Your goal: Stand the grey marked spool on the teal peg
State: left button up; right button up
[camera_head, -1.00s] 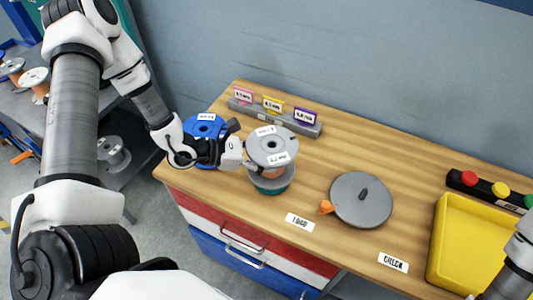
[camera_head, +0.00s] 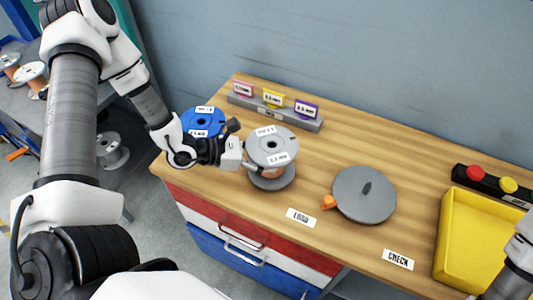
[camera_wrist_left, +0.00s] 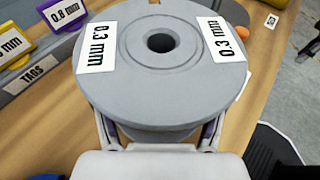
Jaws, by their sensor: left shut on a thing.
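The grey marked spool (camera_head: 272,146) stands upright over the front left of the bench, with white labels on its top flange. In the left wrist view the spool (camera_wrist_left: 163,88) fills the middle, its labels reading 0.3 mm, and its centre hole is open. My left gripper (camera_head: 246,159) is shut on the spool from the left, below the top flange; its fingers show on both sides in the left wrist view. The teal peg is hidden under the spool, so I cannot tell whether the spool rests on it. My right gripper is out of view.
A blue spool (camera_head: 204,120) stands close behind my left gripper. A tag rack (camera_head: 275,112) is behind. A grey disc (camera_head: 364,196) with an orange knob lies to the right. A yellow tray (camera_head: 485,240) and button box (camera_head: 491,184) are farther right.

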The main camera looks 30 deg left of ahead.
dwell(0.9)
pick_arm(q)
jog(key=shift+f+b, duration=0.85)
jog(key=shift+b, duration=0.15)
jog(key=shift+r, duration=0.1)
jog(key=o, duration=1.8)
jog(key=shift+s, duration=0.1)
